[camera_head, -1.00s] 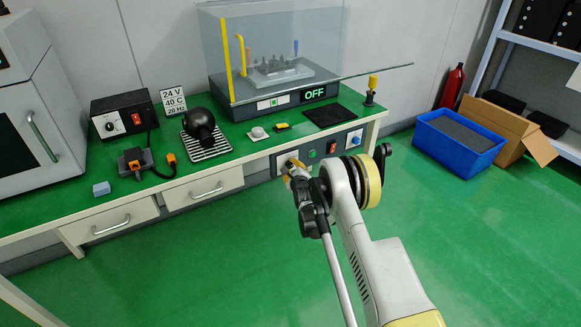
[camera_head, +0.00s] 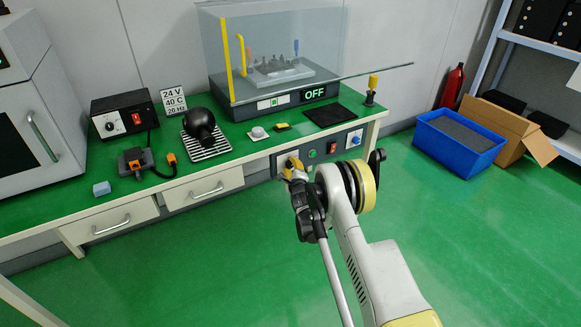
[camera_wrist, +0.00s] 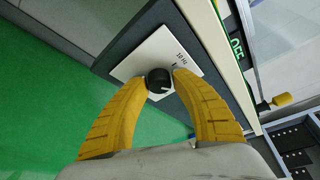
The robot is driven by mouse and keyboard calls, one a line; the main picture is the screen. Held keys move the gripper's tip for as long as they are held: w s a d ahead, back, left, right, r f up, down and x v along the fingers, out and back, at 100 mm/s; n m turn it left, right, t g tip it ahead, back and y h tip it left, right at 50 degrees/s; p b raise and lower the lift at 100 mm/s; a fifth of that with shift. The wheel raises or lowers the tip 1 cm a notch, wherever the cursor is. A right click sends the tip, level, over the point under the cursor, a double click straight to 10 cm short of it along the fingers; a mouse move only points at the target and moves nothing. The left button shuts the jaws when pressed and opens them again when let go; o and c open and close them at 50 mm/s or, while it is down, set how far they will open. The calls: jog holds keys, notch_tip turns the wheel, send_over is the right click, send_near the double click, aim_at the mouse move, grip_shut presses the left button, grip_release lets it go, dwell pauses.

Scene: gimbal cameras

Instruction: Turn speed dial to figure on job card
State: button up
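The speed dial (camera_wrist: 158,80) is a small black knob on a white plate (camera_wrist: 150,55) in the bench's front panel. In the head view my gripper (camera_head: 294,168) is at the panel's left end and hides the dial. The job card (camera_head: 174,101) stands on the bench and reads 24 V, 40 C, 20 Hz.
The panel also has a green button (camera_head: 312,154), a red switch (camera_head: 333,148) and a blue knob (camera_head: 355,140). A clear-guarded machine with an OFF display (camera_head: 315,95) stands above. A power supply (camera_head: 124,116) is at left. The floor before the bench is clear.

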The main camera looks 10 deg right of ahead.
jog(key=shift+o, duration=1)
jog(key=s+r, duration=0.1)
jog(key=s, duration=0.6)
jog(key=shift+s+r, duration=0.2)
